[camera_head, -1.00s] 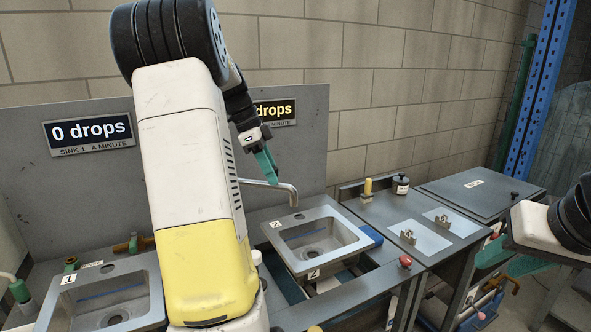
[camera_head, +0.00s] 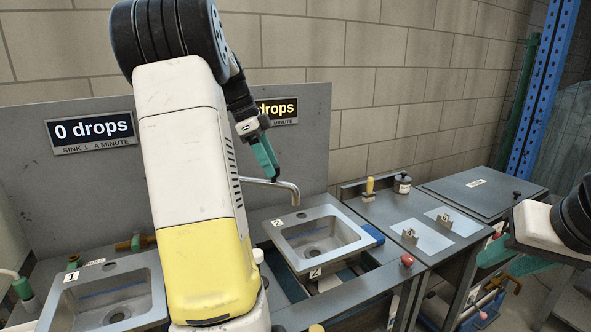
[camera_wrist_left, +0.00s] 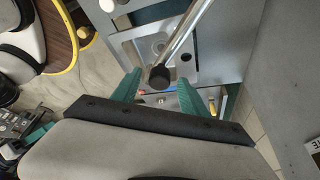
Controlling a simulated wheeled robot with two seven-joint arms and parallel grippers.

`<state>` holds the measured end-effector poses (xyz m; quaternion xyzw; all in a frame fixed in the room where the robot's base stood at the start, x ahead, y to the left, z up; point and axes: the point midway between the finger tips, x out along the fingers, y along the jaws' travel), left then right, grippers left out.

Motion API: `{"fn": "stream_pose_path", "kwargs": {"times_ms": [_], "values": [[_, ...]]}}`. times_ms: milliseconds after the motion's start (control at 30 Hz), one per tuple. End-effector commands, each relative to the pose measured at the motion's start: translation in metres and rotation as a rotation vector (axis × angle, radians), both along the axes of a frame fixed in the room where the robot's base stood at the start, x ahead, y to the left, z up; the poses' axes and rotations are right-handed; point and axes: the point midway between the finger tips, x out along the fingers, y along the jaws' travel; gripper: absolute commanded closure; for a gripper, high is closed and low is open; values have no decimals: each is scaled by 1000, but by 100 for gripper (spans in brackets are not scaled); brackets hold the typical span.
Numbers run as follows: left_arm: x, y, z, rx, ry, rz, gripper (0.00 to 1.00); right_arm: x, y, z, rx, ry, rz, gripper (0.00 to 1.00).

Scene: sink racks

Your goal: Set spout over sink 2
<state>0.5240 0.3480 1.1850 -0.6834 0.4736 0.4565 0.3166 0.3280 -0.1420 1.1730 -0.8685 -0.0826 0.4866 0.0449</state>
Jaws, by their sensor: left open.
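The grey bent spout (camera_head: 287,186) reaches from behind my left arm, with its end turned down beside the back edge of sink 2 (camera_head: 316,237). In the left wrist view, the spout (camera_wrist_left: 186,40) is a metal tube with a dark end, seen over a steel basin. My left gripper (camera_head: 270,168) is open, its green fingers pointing down just above the spout. In the left wrist view, the gripper (camera_wrist_left: 158,92) has its fingers on either side of the spout's end; contact is not clear. My right gripper (camera_head: 515,258) is at the right edge, partly hidden.
Sink 1 (camera_head: 105,299) is at lower left, partly behind my left arm. A sign reading 0 drops (camera_head: 91,130) hangs on the grey back panel (camera_head: 30,190). Right of sink 2 are a red knob (camera_head: 407,260), metal plates, and a yellow-handled item (camera_head: 369,188).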

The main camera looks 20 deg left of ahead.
Motion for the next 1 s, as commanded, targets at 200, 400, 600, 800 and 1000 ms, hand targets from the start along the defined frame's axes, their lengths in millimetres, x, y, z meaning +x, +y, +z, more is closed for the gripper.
{"fn": "stream_pose_path", "kwargs": {"times_ms": [200, 400, 600, 800, 1000], "values": [[-5, 14, 35, 2, -2, 2, 48, 0, 0, 0, 0, 0, 0, 64], [-7, 19, 49, 0, -1, 1, 48, 0, 0, 0, 0, 0, 0, 64], [-7, 20, 50, 0, 0, 1, 48, 0, 0, 0, 0, 0, 0, 64], [-7, 20, 50, 0, 0, 0, 48, 0, 0, 0, 0, 0, 0, 64], [-13, 2, 55, 12, 8, 50, 48, 0, 0, 0, 0, 0, 0, 64]]}}
